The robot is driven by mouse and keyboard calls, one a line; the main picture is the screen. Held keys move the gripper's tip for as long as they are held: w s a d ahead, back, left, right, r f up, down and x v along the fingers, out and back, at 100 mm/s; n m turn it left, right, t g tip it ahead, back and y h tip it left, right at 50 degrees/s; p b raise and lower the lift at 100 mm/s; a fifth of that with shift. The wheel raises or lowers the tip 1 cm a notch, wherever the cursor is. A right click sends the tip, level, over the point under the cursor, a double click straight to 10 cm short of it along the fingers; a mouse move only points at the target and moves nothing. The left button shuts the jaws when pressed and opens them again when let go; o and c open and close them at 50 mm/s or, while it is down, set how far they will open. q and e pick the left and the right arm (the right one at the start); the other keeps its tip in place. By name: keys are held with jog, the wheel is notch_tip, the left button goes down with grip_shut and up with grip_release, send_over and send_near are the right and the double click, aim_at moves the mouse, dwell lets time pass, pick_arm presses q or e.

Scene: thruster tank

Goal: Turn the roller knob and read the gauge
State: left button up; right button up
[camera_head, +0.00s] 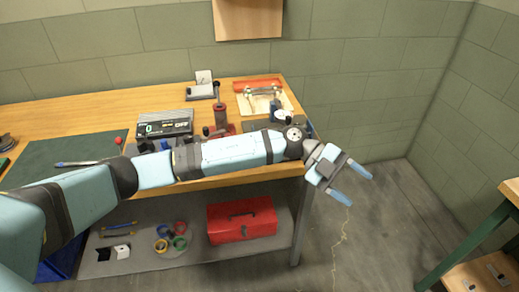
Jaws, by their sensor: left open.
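My left arm reaches across the workbench from the left. Its gripper (357,187) is open and empty, out past the bench's right end above the floor. A dark box with a small green display (163,125), possibly the gauge, stands on the bench behind my forearm. Its reading is too small to make out, and its front is partly hidden. A light board with a metal roller-like bar (262,95) lies near the back right corner; I cannot tell whether it carries the roller knob. My right gripper is out of view.
A red-based upright tool (220,112) stands mid-bench. A dark green mat (50,155) covers the bench's left part. A red toolbox (242,220) and coloured rings sit on the lower shelf. Another table (509,190) stands at the right edge. Floor between is clear.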

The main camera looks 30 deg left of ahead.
pick_arm(q)
jog(key=w+a+f+t+y+b, duration=0.1)
jog(key=w+a+y+b, duration=0.1)
jog(key=w+a+y, duration=0.4)
jog(key=w+a+y+b, duration=0.3)
jog(key=a, duration=0.5)
jog(key=w+a+r+n+t+y+b, duration=0.1)
jog(key=w+a+r+n+y, duration=0.15)
jog(key=a, duration=0.55)
jog(key=w+a+r+n+t+y+b, duration=0.1)
jog(key=w+a+r+n+y+b, duration=0.2)
jog(key=a, duration=0.4)
jog(key=shift+m+y, duration=0.25)
jog(key=shift+m, duration=0.2)
jog(key=f, duration=1.1)
jog(key=shift+s+a, duration=0.1)
jog(key=shift+s, duration=0.15)
jog(key=shift+f, duration=0.75)
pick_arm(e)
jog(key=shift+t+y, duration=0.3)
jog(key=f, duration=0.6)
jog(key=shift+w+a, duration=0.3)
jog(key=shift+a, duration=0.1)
pick_arm(q)
jog(key=c, duration=0.7)
jog(key=shift+c, duration=1.1)
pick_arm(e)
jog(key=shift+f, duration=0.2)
